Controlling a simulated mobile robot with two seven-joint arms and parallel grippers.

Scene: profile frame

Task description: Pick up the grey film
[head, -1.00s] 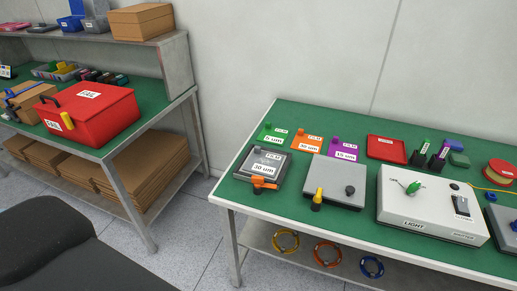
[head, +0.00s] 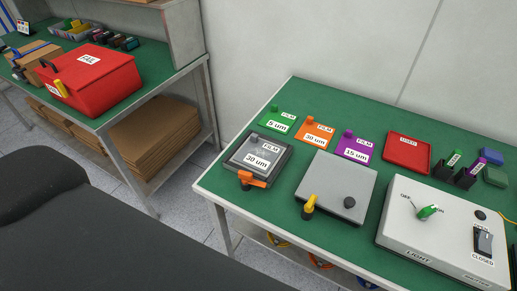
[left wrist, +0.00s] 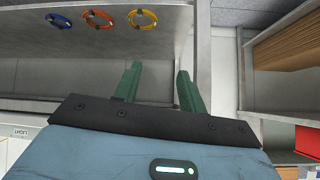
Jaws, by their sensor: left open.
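The grey film (head: 262,152), labelled "FILM 30 um", lies on the left part of the right green-topped table. It seems to sit on a dark grey plate or frame (head: 233,163) with an orange clamp-like handle (head: 252,180) at its front. My left gripper (left wrist: 158,80) shows only in the left wrist view. Its two green fingers are apart with nothing between them, near the table's lower shelf. The grey film is not in the left wrist view. My right gripper is not in view.
Green (head: 277,121), orange (head: 312,133) and purple (head: 356,148) films lie behind the grey one. A grey box with a yellow lever (head: 336,187), a white light box (head: 450,229) and a red tray (head: 408,152) stand to its right.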

